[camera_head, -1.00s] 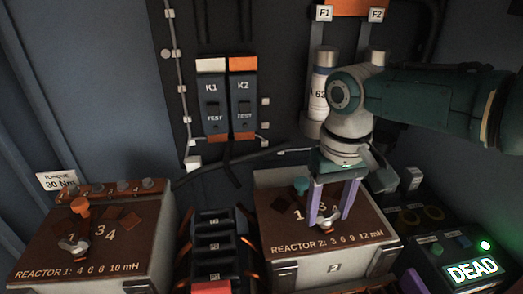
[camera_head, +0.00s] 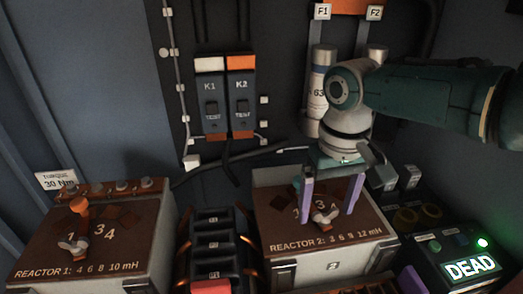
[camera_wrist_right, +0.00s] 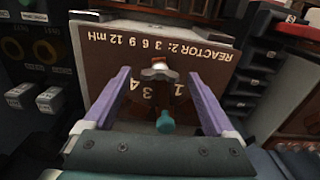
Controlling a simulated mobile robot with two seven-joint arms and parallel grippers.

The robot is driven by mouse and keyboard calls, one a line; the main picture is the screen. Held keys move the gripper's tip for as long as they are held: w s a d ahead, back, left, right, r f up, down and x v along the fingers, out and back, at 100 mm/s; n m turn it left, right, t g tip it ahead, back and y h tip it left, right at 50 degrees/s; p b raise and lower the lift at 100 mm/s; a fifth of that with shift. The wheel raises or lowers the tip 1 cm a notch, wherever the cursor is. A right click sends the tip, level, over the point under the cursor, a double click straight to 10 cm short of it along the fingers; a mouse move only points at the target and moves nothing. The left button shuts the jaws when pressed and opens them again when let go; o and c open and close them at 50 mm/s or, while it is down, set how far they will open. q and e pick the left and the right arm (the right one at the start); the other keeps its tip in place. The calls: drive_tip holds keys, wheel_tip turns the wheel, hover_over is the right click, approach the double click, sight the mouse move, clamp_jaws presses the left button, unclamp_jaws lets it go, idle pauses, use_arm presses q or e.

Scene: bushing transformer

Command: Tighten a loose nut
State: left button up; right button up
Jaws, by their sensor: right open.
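The Reactor 2 box (camera_head: 275,236) has a brown top with a pale wing nut (camera_head: 324,216) near its front middle. In the right wrist view the wing nut (camera_wrist_right: 159,73) shows between the fingertips, with a gap on each side. My right gripper (camera_head: 328,215) is open, one purple finger on either side of the nut; it also shows in the right wrist view (camera_wrist_right: 157,78). I cannot tell its exact height over the top. A teal knob (camera_wrist_right: 165,122) stands between the fingers, nearer the palm. My left gripper is not in view.
The Reactor 1 box (camera_head: 40,240) at left carries another wing nut (camera_head: 74,246) and an orange knob (camera_head: 79,204). A dark coil unit (camera_head: 213,243) stands between the boxes. A lit "DEAD" sign (camera_head: 470,268) is at right. A "30 Nm" torque label (camera_head: 58,181) hangs at far left.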

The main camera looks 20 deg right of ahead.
sight(327, 211)
wheel_tip(327, 211, up, 10)
drive_tip(key=p, duration=0.3)
drive_tip(key=shift+f, duration=0.25)
